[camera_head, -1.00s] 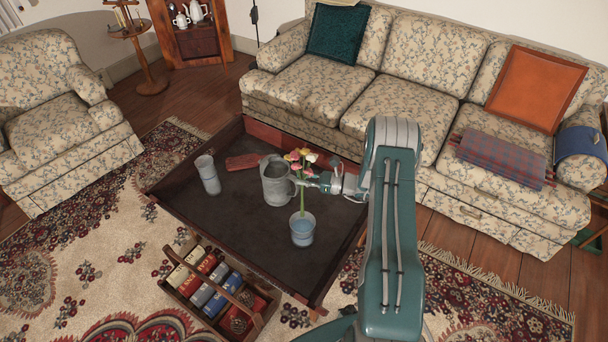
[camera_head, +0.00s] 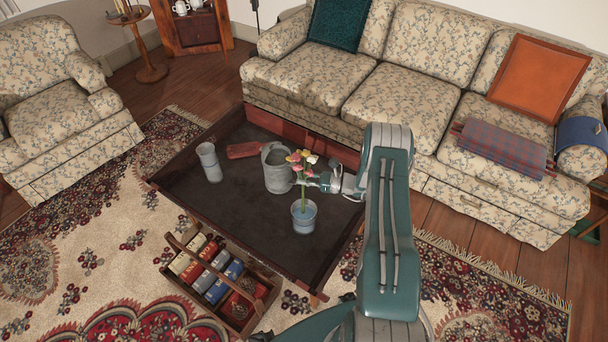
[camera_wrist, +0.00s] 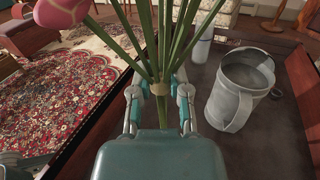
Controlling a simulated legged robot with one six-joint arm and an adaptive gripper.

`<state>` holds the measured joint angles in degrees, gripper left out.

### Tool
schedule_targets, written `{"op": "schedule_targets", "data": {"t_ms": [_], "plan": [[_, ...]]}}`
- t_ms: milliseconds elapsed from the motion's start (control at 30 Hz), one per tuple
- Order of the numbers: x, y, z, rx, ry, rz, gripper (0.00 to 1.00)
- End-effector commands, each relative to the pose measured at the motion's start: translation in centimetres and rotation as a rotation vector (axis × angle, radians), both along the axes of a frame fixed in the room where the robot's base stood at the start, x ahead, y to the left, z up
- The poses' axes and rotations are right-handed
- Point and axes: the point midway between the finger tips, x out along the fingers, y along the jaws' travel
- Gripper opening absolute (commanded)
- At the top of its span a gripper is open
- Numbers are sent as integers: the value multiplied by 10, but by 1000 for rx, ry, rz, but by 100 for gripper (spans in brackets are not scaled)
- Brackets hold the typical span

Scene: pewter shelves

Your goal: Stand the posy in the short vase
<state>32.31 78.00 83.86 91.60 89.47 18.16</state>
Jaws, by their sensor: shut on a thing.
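The posy (camera_head: 302,172), with pink, yellow and white blooms on green stems, is upright over the short vase (camera_head: 304,222), a grey-blue pot on the low table. Its lower stems reach the vase's mouth and seem to be inside; whether they touch the bottom is hidden. My gripper (camera_head: 316,180) is shut on the stems, above and to the right of the vase. In the wrist view, the gripper (camera_wrist: 160,90) closes around the stems (camera_wrist: 165,45) at a tan tie, with one pink bloom at upper left. The short vase is hidden there.
A grey metal jug (camera_head: 277,172) stands just behind and left of the posy; it is right of the gripper in the wrist view (camera_wrist: 238,92). A taller grey vase (camera_head: 209,162) stands farther left. The table has raised edges. A wooden caddy (camera_head: 222,283) sits on the rug in front.

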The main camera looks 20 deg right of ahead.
Motion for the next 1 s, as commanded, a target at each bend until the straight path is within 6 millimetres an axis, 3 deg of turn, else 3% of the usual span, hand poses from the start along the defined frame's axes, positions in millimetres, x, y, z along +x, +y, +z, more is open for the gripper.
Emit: {"op": "schedule_targets", "data": {"t_ms": [1000], "plan": [[0, 0, -61, -1, -1, 0, 0]]}}
